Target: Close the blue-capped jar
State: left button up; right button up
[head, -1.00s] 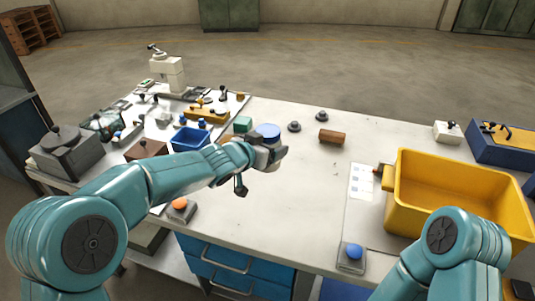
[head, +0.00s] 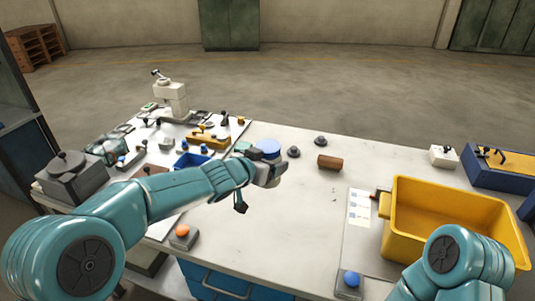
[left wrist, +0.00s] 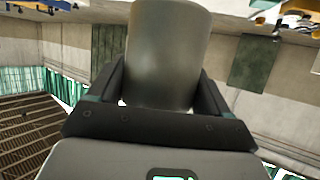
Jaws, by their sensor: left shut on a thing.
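My left gripper (head: 268,174) is at the jar below the cap. In the left wrist view a smooth grey cylinder, the jar's body (left wrist: 168,50), sits between the two dark fingers, which are shut on it. The cap cannot be made out there. I cannot tell whether it is seated tight, or whether the jar touches the bench. My right gripper is out of view.
Two grey knobbed discs (head: 293,152) and a brown cylinder (head: 330,162) lie beyond and right of the jar. A yellow bin (head: 410,247) stands at right. Button boxes with orange (head: 183,231) and blue (head: 352,280) tops sit near the front edge. The bench's middle is clear.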

pick_arm(q)
jog(key=s+a+f+n+y, duration=0.2)
jog(key=s+a+f, duration=0.1)
jog(key=a, duration=0.3)
jog(key=s+a+f+n+t+y, duration=0.1)
jog(key=s+a+f+n+y, duration=0.1)
jog(key=s+a, duration=0.4)
jog(key=s+a+f+n+t+y, duration=0.1)
jog(key=s+a+f+n+y, duration=0.1)
jog(key=a+f, duration=0.4)
jog(key=s+a+y, duration=0.1)
jog(key=s, duration=0.1)
jog(key=shift+s+a+n, duration=0.3)
jog(key=shift+s, duration=0.05)
jog(key=shift+f, duration=0.1)
jog(key=s+d+f+m+g+h, duration=0.1)
jog(key=s+d+f+m+h, duration=0.2)
jog(key=d, duration=0.4)
jog(key=s+d+f+m+g+h, duration=0.2)
jog(key=s+d+f+m+h, duration=0.2)
jog(key=d, duration=0.4)
jog(key=shift+f+m+h, duration=0.6)
jog(key=shift+h, duration=0.1)
